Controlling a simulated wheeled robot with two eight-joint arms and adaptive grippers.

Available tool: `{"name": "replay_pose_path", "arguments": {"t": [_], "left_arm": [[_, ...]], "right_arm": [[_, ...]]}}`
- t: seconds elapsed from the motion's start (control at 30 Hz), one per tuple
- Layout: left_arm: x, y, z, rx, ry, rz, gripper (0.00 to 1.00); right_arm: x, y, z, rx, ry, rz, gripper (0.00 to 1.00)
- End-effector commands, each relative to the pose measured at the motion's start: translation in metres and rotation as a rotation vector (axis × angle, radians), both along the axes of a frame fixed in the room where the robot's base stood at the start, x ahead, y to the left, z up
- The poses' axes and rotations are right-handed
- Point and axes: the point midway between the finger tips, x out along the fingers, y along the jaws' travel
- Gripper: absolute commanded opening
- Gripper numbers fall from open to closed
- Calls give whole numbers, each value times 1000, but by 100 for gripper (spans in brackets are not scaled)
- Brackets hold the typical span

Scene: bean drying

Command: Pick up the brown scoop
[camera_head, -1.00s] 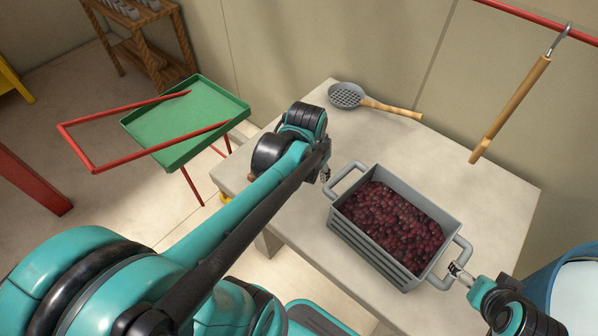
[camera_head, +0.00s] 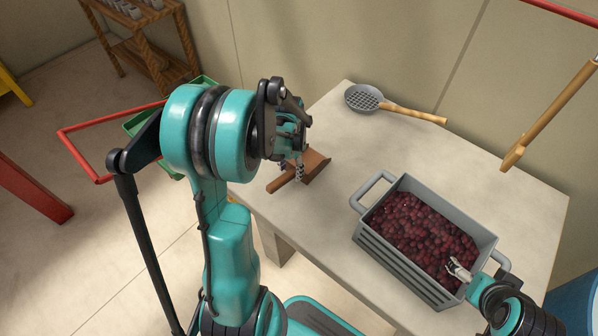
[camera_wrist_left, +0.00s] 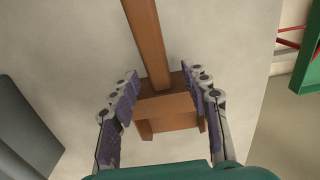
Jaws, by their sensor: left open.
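The brown scoop (camera_head: 315,166) lies on the light table near its left edge in the head view. In the left wrist view the scoop (camera_wrist_left: 166,112) sits between my open fingers, its straight handle pointing up the picture. My left gripper (camera_wrist_left: 160,80) is open, with a purple-padded finger on each side of the scoop. In the head view my left gripper (camera_head: 291,170) reaches down at the scoop and partly hides it. Whether the pads touch the scoop, I cannot tell. My right gripper (camera_head: 457,268) is at the right end of the grey crate, its jaws too small to judge.
The grey crate (camera_head: 395,262) of dark red beans stands on the table (camera_head: 500,185), right of the scoop. A skimmer (camera_head: 410,113) with a wooden handle lies at the back. A wooden-handled tool (camera_head: 550,115) hangs at right.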

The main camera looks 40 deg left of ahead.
Motion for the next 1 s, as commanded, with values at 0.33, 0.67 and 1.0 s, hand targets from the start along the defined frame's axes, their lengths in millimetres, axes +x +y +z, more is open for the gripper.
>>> {"name": "replay_pose_path", "arguments": {"t": [0.33, 0.67, 1.0], "left_arm": [[0, 0, -20, 0, 0, 0, 47], [0, 0, -19, 0, -1, 0, 0], [0, 0, -11, 0, -1, 0, 0]], "right_arm": [[0, 0, -9, 0, 0, 0, 83], [0, 0, -9, 0, 0, 0, 83], [0, 0, -4, 0, 0, 0, 83]]}}
